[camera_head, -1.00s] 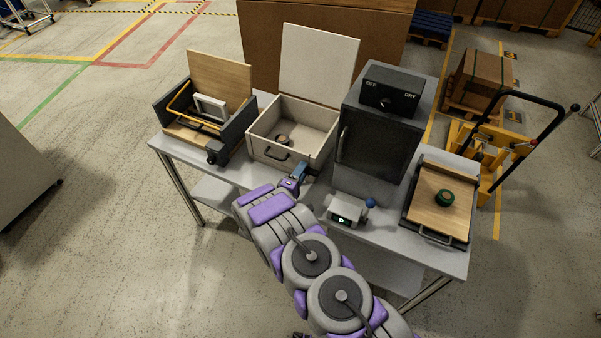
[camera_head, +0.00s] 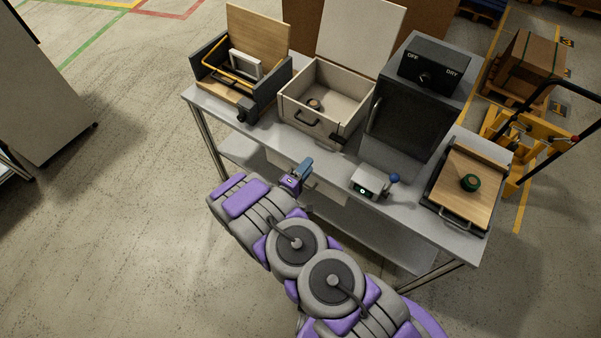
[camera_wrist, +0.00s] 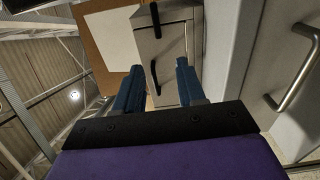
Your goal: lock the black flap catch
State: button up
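A beige box (camera_head: 313,122) with its white lid (camera_head: 359,38) standing open is on the table. A black catch (camera_head: 339,138) is at its front right corner, right of the black handle (camera_head: 307,117). In the wrist view, turned sideways, the catch (camera_wrist: 155,19) shows at the top and the handle (camera_wrist: 180,92) below it. I cannot tell whether the catch is locked. My gripper (camera_head: 299,173) is in front of the table edge, apart from the box. Its blue fingers (camera_wrist: 159,86) are spread with nothing between them.
Left of the box is a wooden-lidded case (camera_head: 245,75) with a yellow bar. A metal handle (camera_wrist: 296,78) shows at right in the wrist view.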

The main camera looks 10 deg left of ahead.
jog(key=shift+v, duration=1.4)
jog(key=shift+w, duration=0.1)
